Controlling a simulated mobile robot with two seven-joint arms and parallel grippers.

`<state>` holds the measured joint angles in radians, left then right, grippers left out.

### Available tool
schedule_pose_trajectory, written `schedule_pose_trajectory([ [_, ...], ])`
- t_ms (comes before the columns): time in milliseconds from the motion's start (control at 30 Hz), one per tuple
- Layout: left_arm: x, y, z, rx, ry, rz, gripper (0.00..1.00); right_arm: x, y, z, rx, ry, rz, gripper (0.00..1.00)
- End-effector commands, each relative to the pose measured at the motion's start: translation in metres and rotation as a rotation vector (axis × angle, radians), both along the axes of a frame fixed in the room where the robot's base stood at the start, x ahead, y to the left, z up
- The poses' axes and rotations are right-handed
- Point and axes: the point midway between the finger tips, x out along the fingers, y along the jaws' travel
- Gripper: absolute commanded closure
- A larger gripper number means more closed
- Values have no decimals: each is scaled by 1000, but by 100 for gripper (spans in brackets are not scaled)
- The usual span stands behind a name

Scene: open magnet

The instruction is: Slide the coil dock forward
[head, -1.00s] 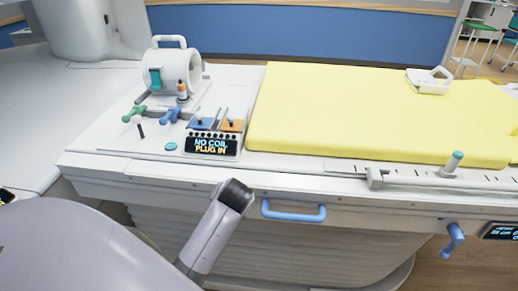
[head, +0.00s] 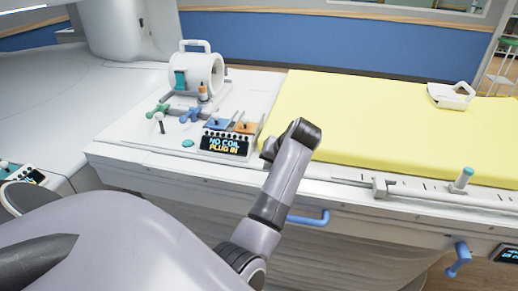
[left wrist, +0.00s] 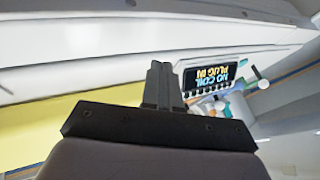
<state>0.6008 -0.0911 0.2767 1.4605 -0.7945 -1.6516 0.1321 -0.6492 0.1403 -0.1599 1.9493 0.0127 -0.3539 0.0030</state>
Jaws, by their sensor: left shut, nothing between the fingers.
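A white ring-shaped coil (head: 190,74) with a top handle stands on a grey base, which I take as the coil dock (head: 180,103), at the left end of the bed deck. Green (head: 157,110) and blue (head: 190,114) knobs are in front of it. A black display (head: 224,144) reads "NO COIL PLUG IN"; it appears upside down in the left wrist view (left wrist: 214,75). My left gripper (left wrist: 163,68) is shut and empty, apart from the dock. In the head view my wrist crosses the bed's front edge, mostly hiding the fingers. My right gripper is not in view.
A yellow mattress (head: 400,121) covers the bed to the right, with a white handled piece (head: 450,96) on it. A blue handle (head: 309,217) and blue lever (head: 459,258) are on the bed's front. A teal knob (head: 463,178) stands on the front rail.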

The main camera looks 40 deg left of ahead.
Motion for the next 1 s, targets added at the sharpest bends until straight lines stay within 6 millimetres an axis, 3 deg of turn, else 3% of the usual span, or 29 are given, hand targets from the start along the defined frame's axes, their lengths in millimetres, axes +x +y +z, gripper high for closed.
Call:
schedule_pose_trajectory([
  [200, 32, -2, 40, 6, 1, 55, 100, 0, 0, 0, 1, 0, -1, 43],
  [400, 46, -5, 62, 10, 4, 75, 100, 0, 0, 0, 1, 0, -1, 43],
  [1000, 48, -7, 65, 14, 6, 79, 100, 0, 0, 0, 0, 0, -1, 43],
])
